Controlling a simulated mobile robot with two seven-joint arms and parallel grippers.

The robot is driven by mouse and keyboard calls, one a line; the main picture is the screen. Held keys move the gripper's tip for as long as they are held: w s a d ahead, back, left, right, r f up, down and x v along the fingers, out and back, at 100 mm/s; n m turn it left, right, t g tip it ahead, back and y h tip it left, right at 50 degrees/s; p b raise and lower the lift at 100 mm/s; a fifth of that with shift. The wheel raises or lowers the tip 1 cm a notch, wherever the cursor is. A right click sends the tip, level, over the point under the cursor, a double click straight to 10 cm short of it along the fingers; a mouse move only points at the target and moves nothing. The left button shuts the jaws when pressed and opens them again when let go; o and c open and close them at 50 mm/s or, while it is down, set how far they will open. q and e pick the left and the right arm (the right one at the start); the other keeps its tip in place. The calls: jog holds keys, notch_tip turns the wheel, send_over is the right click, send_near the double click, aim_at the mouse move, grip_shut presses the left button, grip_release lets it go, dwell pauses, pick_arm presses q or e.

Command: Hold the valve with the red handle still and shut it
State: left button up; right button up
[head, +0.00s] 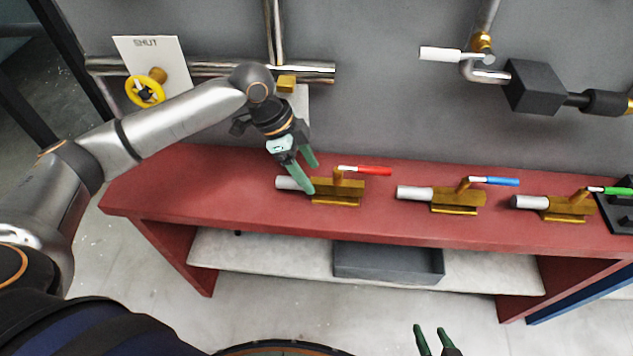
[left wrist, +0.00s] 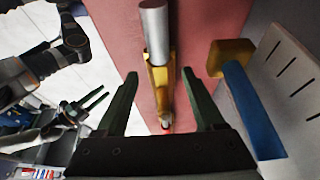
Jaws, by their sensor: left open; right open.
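The valve with the red handle has a brass body (head: 338,197) and a silver pipe end on its left, on the red bench. Its red handle (head: 375,171) points right, roughly along the body. My left gripper (head: 313,179) is open and empty above the body's left end. In the left wrist view the brass body (left wrist: 159,82) and silver pipe (left wrist: 154,35) lie between the open fingers, apart from them; the handle is mostly hidden, with a bit of red (left wrist: 166,124) showing. My right gripper (head: 431,329) is open and empty at the bottom of the head view, away from the bench.
Blue-handled (head: 495,181) and green-handled (head: 612,190) valves stand further right on the red bench (head: 240,190). Wall pipes, a yellow handwheel (head: 145,91) and a white-handled valve (head: 440,54) are behind. A grey tray (head: 388,264) sits on the lower shelf.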

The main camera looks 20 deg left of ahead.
aim_at(313, 179)
pick_arm(q)
jog(key=shift+b+x, duration=0.4)
jog(key=shift+x, duration=2.1)
grip_shut()
dwell(0.4)
